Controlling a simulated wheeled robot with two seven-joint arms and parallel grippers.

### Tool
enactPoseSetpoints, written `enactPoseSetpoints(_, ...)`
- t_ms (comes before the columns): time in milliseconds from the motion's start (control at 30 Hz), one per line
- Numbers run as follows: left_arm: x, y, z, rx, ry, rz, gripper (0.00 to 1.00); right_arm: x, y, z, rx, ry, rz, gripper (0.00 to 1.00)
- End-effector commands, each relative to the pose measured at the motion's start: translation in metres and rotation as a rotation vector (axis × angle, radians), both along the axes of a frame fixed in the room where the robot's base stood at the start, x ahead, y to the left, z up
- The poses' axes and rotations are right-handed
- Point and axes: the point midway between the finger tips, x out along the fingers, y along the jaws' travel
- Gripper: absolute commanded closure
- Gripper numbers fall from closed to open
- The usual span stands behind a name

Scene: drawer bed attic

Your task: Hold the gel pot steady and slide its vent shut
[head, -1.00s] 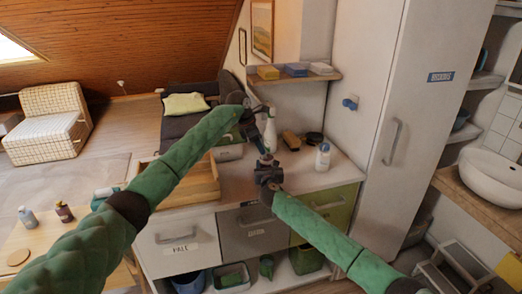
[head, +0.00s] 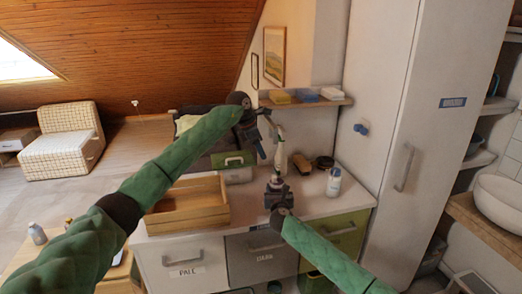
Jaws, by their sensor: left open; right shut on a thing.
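My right gripper (head: 277,192) is shut on a small greyish thing at the front of the white counter, probably the gel pot (head: 276,182). Only its top shows above the jaws; the jaws hide the rest. The pot looks upright. Its vent is too small to make out. My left gripper (head: 267,140) is open, above and slightly left of the pot, apart from it, in front of a white bottle (head: 282,152).
An open wooden tray (head: 188,222) stands on the counter at left. A white bottle with a blue label (head: 334,182), a brown block (head: 301,164) and a dark round thing (head: 324,162) are to the right. A shelf (head: 312,103) holds coloured boxes. A tall cabinet (head: 400,120) bounds the right.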

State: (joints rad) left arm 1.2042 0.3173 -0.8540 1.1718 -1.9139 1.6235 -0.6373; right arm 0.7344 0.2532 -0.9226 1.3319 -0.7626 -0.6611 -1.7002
Motion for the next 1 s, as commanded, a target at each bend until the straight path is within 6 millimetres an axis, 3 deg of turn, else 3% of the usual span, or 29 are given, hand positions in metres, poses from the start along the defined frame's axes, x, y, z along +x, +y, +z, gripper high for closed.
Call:
enactPoseSetpoints(33, 0.0, 0.0, 0.0, 0.0, 0.0, 0.0, 0.58, 0.0, 0.0, 0.0, 0.0, 0.0, 0.0, 0.74)
enactPoseSetpoints(67, 0.0, 0.0, 0.0, 0.0, 0.0, 0.0, 0.58, 0.0, 0.0, 0.0, 0.0, 0.0, 0.0, 0.45)
enactPoseSetpoints(167, 0.0, 0.0, 0.0, 0.0, 0.0, 0.0, 0.58, 0.0, 0.0, 0.0, 0.0, 0.0, 0.0, 0.25)
enactPoseSetpoints(200, 0.0, 0.0, 0.0, 0.0, 0.0, 0.0, 0.58, 0.0, 0.0, 0.0, 0.0, 0.0, 0.0, 0.23)
enactPoseSetpoints(567, 0.0, 0.0, 0.0, 0.0, 0.0, 0.0, 0.58, -0.005, -0.001, 0.0, 0.0, 0.0, 0.0, 0.23)
enactPoseSetpoints(767, 0.0, 0.0, 0.0, 0.0, 0.0, 0.0, 0.58, -0.033, -0.004, -0.001, 0.0, 0.001, 0.001, 0.23)
enactPoseSetpoints(1000, 0.0, 0.0, 0.0, 0.0, 0.0, 0.0, 0.58, -0.08, -0.009, -0.002, 0.001, 0.002, 0.001, 0.23)
